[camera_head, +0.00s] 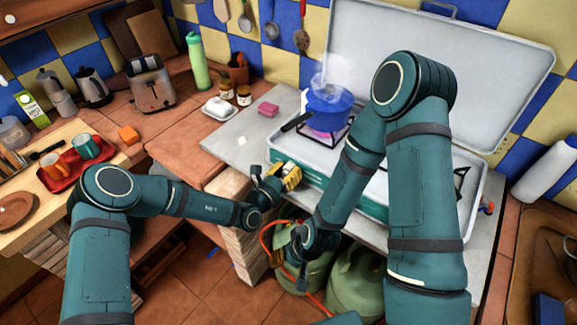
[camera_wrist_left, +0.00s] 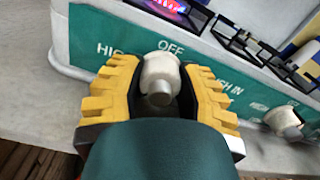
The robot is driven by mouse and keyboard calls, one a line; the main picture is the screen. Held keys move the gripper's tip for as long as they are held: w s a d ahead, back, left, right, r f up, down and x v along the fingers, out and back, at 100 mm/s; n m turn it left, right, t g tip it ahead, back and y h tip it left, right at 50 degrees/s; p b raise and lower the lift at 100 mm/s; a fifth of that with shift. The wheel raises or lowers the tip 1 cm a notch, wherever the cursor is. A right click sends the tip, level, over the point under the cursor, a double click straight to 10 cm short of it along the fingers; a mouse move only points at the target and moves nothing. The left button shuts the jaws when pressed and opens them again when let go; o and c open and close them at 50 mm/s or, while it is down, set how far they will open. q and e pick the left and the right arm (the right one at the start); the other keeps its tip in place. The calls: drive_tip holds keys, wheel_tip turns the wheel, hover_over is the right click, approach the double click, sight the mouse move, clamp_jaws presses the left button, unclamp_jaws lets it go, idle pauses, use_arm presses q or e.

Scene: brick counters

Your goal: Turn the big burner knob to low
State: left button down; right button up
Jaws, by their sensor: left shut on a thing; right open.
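A cream knob (camera_wrist_left: 160,77) sits on the stove's green front panel (camera_wrist_left: 100,38), just below the printed word OFF. My left gripper (camera_wrist_left: 165,85) is shut on this knob, with a yellow finger on each side. In the head view my left gripper (camera_head: 291,177) is at the left end of the stove front and hides the knob. The stove (camera_head: 360,200) has its white lid raised. A second cream knob (camera_wrist_left: 284,122) is to the right in the left wrist view. My right gripper (camera_head: 299,270) hangs low in front of the counter, open and apart from the stove.
A blue pot (camera_head: 328,105) steams on the left burner, which glows pink. An orange hose (camera_head: 266,238) and green gas cylinders (camera_head: 356,280) are below the counter.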

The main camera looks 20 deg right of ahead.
use_arm(q)
drive_tip(key=shift+n+p, duration=0.7)
drive_tip(key=shift+n, duration=0.9)
drive_tip(key=c, duration=0.8)
unclamp_jaws()
drive_tip(key=v, duration=1.2)
drive_tip(key=shift+s, duration=0.1)
